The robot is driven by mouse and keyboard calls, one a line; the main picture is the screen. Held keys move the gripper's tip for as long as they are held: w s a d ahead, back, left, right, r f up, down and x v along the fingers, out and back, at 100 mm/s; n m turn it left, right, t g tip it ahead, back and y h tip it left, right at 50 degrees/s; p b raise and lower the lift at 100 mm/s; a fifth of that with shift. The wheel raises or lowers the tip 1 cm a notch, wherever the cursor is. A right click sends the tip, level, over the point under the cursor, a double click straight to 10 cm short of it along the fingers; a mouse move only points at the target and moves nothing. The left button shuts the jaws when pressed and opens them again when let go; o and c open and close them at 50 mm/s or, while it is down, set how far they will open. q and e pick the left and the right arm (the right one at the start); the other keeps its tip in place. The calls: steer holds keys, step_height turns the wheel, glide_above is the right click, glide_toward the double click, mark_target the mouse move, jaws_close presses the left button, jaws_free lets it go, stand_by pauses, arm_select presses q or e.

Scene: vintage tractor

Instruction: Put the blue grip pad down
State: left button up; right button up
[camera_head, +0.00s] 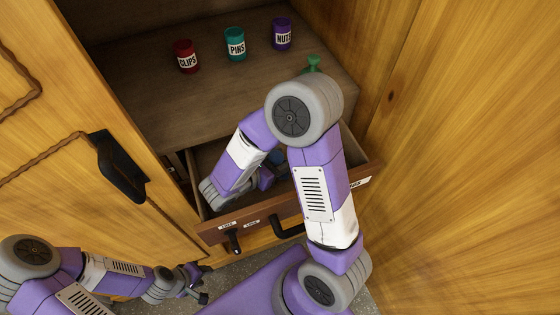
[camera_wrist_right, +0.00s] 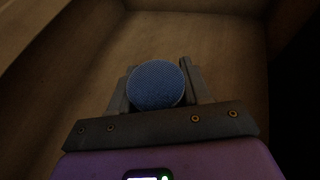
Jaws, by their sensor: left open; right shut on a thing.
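The blue grip pad (camera_wrist_right: 157,86) is a round, textured blue disc in the right wrist view. My right gripper (camera_wrist_right: 156,90) is shut on it, with one dark finger at each side. In the head view my right arm reaches down into an open wooden drawer (camera_head: 290,204), and my right gripper (camera_head: 268,177) is inside it, partly hidden by the arm. Whether the pad touches the drawer floor cannot be told. My left gripper (camera_head: 197,282) is open and empty, low in front of the cabinet.
On the shelf above the drawer stand a red CLIPS can (camera_head: 186,57), a teal PINS can (camera_head: 235,44) and a purple NUTS can (camera_head: 282,34). A small green object (camera_head: 312,63) stands to their right. A dark handle (camera_head: 121,167) sticks out from the left door. Wooden panels rise at right.

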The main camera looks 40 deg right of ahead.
steer(key=shift+f, duration=0.1)
steer(key=shift+f, duration=0.15)
steer(key=o, duration=1.1)
steer(key=shift+a+r, duration=0.1)
steer(key=shift+r, duration=0.2)
steer(key=p+v, duration=0.2)
steer(key=v, duration=0.5)
steer(key=shift+a+f, duration=0.1)
steer(key=shift+a, duration=0.1)
